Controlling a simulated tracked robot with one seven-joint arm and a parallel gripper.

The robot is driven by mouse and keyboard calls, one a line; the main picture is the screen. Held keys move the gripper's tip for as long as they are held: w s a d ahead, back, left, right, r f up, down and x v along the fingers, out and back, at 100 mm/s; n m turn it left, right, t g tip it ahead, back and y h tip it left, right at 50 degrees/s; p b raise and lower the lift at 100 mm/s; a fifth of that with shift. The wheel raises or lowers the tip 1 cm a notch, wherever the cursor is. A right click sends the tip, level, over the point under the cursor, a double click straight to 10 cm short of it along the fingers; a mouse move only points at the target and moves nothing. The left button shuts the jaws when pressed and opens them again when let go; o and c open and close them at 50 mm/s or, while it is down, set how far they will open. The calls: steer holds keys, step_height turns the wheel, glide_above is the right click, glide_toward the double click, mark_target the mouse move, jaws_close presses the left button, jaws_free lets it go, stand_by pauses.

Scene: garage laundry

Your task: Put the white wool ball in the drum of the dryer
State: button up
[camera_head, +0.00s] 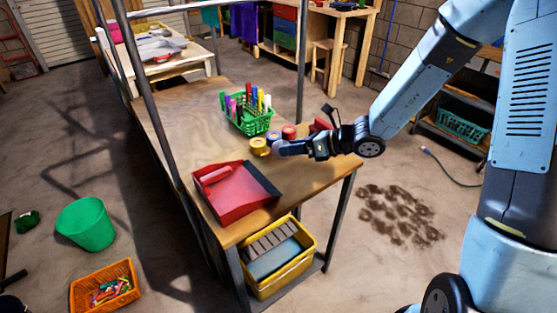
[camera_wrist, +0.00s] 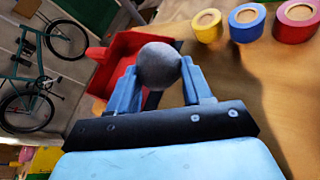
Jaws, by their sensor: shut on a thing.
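In the wrist view a round ball (camera_wrist: 158,66) sits between the two blue fingers of my gripper (camera_wrist: 160,80), which is shut on it. The ball looks grey in this light; I cannot tell from the picture whether it is wool. In the head view my gripper (camera_head: 284,149) is over the right part of the wooden workbench (camera_head: 305,178), close to the tape rolls. The ball is hard to make out there. No dryer or drum can be made out in either view.
A red dustpan (camera_head: 232,190), a yellow tape roll (camera_head: 259,147), more tape rolls and a green marker basket (camera_head: 250,122) are on the workbench. A metal post (camera_head: 152,95) rises beside it. A green bucket (camera_head: 86,224) and orange basket (camera_head: 106,285) are on the floor.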

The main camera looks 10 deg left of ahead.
mark_target(283, 170)
steer(key=a+f, duration=0.1)
steer(key=w+f, duration=0.1)
steer(key=w+a+f, duration=0.1)
steer(key=shift+a+f, duration=0.3)
steer(key=shift+f, duration=0.05)
steer(key=shift+a+f, duration=0.35)
steer(key=shift+f, duration=0.1)
step_height(283, 170, down, 2)
steer(key=shift+d, duration=0.1)
steer(key=shift+f, duration=0.3)
steer(key=shift+f, duration=0.1)
steer(key=o, duration=1)
